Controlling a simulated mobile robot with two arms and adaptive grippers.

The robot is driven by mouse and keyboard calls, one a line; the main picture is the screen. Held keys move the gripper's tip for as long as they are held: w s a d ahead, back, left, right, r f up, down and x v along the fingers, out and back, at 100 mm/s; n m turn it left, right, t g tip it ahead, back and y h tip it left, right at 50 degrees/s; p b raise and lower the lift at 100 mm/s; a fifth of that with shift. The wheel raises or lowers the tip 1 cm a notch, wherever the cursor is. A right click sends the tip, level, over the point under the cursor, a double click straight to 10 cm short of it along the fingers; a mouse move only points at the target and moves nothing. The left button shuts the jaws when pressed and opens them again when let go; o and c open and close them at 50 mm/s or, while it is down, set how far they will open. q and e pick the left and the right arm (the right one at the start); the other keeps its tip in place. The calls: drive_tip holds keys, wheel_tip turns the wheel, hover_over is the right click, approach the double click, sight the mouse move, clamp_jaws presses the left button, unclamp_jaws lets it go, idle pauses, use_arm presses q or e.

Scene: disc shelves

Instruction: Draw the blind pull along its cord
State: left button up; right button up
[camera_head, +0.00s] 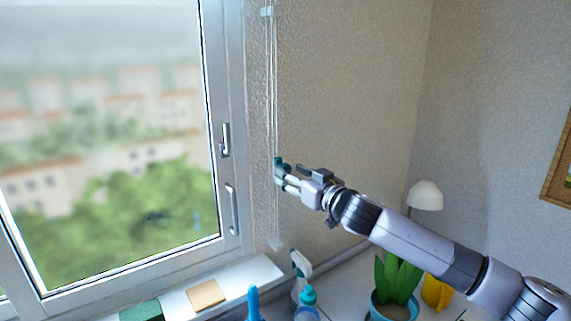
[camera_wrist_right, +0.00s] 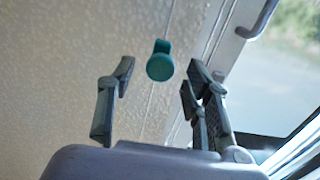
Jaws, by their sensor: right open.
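The blind pull is a small teal knob (camera_wrist_right: 160,64) on a thin cord. In the right wrist view it sits between my right gripper's two spread fingers, a little beyond the tips, and I see no contact. In the head view the teal pull (camera_head: 278,162) hangs on the pale cord (camera_head: 272,95) beside the window frame. My right gripper (camera_head: 283,175) reaches in from the right at the pull, and its fingers partly overlap it there. In the right wrist view the gripper (camera_wrist_right: 160,80) is open and empty. My left gripper is not in view.
The window (camera_head: 110,140) with two handles is left of the cord. Below are a sill (camera_head: 245,282) with a green and a tan block, a spray bottle (camera_head: 301,272), blue bottles (camera_head: 308,303), a potted plant (camera_head: 393,285) and a lamp (camera_head: 425,196).

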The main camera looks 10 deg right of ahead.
drive_tip(key=shift+p+x, duration=0.3)
drive_tip(key=shift+x, duration=1.35)
drive_tip(key=shift+c, duration=0.3)
clamp_jaws()
